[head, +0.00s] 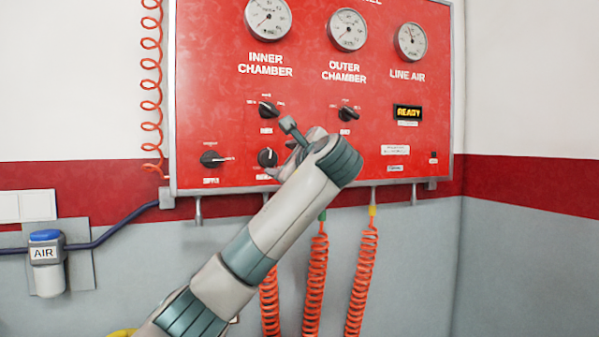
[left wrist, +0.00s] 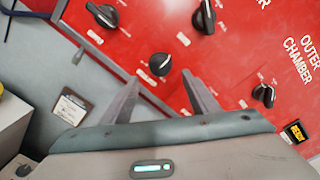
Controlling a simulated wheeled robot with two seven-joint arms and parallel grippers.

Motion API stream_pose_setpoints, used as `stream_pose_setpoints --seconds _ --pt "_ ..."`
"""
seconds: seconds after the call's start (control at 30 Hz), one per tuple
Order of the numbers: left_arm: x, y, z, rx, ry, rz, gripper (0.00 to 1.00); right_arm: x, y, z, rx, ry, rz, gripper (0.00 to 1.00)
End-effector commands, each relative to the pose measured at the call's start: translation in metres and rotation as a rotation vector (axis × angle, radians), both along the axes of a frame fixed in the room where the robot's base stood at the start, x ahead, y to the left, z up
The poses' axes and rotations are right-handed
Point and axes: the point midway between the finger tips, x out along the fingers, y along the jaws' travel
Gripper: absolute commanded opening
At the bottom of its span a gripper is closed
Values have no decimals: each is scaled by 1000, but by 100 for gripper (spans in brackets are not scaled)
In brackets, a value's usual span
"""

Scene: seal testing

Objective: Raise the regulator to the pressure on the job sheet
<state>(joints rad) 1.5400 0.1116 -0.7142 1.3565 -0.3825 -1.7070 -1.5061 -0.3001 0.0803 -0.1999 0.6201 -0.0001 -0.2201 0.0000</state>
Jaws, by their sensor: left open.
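The red panel (head: 320,95) carries several black knobs. The lower knob (head: 267,157) right of the bottom-left knob has a label partly hidden by my arm; I take it for the regulator. My left gripper (head: 283,147) is open beside this knob. In the left wrist view, my left gripper (left wrist: 160,80) has its fingers spread, with the same knob (left wrist: 160,64) just beyond and between the tips; contact is not clear. The line air gauge (head: 411,42) has dial markings too small to read. A small card (left wrist: 72,106) shows on the grey wall, its text unreadable.
Inner chamber (head: 268,18) and outer chamber (head: 348,30) gauges sit at the top. Neighbouring knobs (head: 268,110) (head: 348,114) (head: 211,159) are close by. A display (head: 408,113) reads READY. Orange coiled hoses (head: 362,280) hang below. An AIR unit (head: 46,262) is at left.

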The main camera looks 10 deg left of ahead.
Motion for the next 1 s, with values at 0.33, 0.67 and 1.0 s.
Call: stream_pose_setpoints --seconds 0.33,0.67,1.0 --pt "-55 -41 -1 0 -2 -1 55 0 0 -34 0 0 0 55" --pt "-76 -56 2 1 1 0 55 13 4 -39 8 -30 1 55" --pt "-77 -56 3 1 1 0 55 17 7 -38 11 -36 2 55"
